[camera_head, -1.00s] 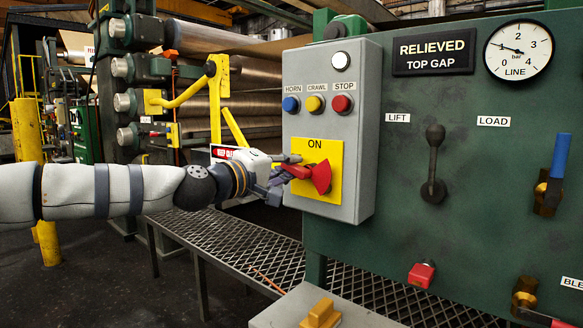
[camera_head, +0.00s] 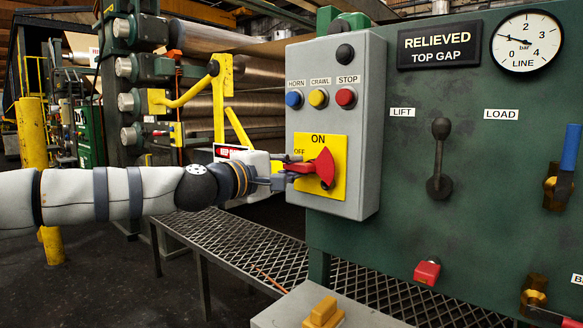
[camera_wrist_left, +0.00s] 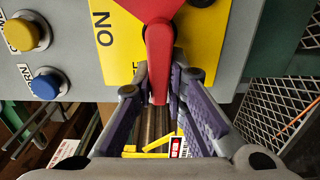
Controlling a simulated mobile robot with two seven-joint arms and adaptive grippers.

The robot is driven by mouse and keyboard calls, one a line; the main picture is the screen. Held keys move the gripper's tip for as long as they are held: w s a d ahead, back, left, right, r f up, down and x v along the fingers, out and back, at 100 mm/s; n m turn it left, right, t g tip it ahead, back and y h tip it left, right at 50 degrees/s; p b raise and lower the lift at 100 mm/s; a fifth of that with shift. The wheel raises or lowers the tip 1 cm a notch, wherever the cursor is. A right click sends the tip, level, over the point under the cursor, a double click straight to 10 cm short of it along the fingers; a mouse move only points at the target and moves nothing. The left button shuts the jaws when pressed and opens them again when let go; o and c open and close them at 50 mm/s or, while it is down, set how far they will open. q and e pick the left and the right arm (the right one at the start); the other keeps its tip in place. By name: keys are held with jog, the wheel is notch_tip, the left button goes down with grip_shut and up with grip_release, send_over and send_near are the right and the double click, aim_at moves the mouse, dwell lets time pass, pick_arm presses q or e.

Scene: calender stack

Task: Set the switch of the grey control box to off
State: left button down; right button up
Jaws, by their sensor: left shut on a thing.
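The grey control box (camera_head: 362,120) is fixed on the front of the green panel. Its yellow plate (camera_head: 336,188) reads ON at the top and OFF at the left. The red switch handle (camera_head: 322,167) points left, towards the OFF mark. The round lamp (camera_head: 345,53) at the top of the box is dark. My left gripper (camera_head: 286,172) is shut on the end of the red handle. In the left wrist view the handle (camera_wrist_left: 158,50) lies between the two fingers (camera_wrist_left: 160,88). My right gripper is not in view.
Blue (camera_head: 294,98), yellow (camera_head: 318,97) and red (camera_head: 346,97) buttons sit above the switch. The green panel carries a LIFT lever (camera_head: 440,160) and a gauge (camera_head: 526,42). A mesh walkway (camera_head: 225,240) runs below. Yellow bars (camera_head: 190,90) stand behind my left arm.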

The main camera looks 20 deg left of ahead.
pick_arm(q)
jog(key=shift+d, duration=0.1)
jog(key=c, duration=1.6)
grip_release()
jog(key=shift+s+a, duration=0.2)
jog(key=shift+s, duration=0.1)
jog(key=v, duration=1.1)
jog(key=shift+s+r, duration=0.1)
jog(key=shift+s, duration=0.15)
